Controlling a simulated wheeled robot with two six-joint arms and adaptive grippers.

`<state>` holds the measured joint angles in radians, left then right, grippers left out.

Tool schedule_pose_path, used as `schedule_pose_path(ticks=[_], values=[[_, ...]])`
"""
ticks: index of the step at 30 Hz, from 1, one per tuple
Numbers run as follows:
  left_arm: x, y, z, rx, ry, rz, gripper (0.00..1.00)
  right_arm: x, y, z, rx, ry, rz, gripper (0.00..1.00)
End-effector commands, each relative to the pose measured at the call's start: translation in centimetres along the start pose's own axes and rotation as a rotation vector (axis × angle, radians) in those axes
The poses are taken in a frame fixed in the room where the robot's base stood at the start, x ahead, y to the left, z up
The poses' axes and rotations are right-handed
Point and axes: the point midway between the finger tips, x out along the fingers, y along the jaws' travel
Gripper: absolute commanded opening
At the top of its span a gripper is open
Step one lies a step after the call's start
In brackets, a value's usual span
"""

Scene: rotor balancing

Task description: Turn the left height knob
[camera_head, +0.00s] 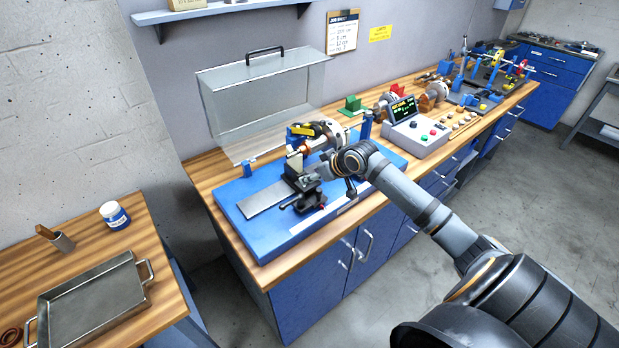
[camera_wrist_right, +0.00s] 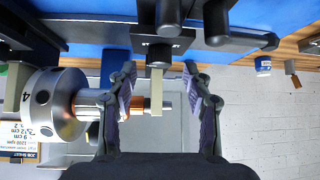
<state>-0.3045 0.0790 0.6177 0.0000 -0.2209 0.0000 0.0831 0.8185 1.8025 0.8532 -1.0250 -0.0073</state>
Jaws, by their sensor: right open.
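The balancing machine has a blue base (camera_head: 262,232) with a metal rail and a black support carriage (camera_head: 303,187). A rotor with a silver disc (camera_wrist_right: 45,105) and a copper-coloured section lies on the machine. My right gripper (camera_wrist_right: 159,72) is open; in the right wrist view a narrow beige post (camera_wrist_right: 156,92) and the rotor's shaft end show between its fingers. Dark knob-like parts (camera_wrist_right: 215,22) stand just beyond the fingertips; I cannot tell which is the left height knob. In the head view my right arm partly hides the machine. My left gripper is not in view.
A clear cover box (camera_head: 262,95) stands behind the machine. A control box (camera_head: 415,128) with a screen and buttons sits to its right. A metal tray (camera_head: 95,305) and a blue-and-white jar (camera_head: 115,215) are on the left table.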

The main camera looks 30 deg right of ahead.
Motion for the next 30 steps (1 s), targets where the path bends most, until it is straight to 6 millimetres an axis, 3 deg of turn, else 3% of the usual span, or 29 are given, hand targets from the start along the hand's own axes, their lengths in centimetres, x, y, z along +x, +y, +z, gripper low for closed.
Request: schedule_pose_path(ticks=[6, 16, 27, 30], values=[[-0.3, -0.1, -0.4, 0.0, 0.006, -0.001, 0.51, 2.2, 0.0, -0.1, 0.002, 0.001, 0.0, 0.5], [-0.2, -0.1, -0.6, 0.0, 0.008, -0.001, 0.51, 2.6, 0.1, 0.1, -0.002, -0.001, 0.002, 0.5], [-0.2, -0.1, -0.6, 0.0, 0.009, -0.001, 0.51, 2.6, 0.1, 0.1, -0.001, -0.001, 0.002, 0.0], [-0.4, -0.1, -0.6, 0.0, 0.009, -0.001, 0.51, 2.6, 0.0, 0.0, 0.002, 0.0, 0.003, 0.0]])
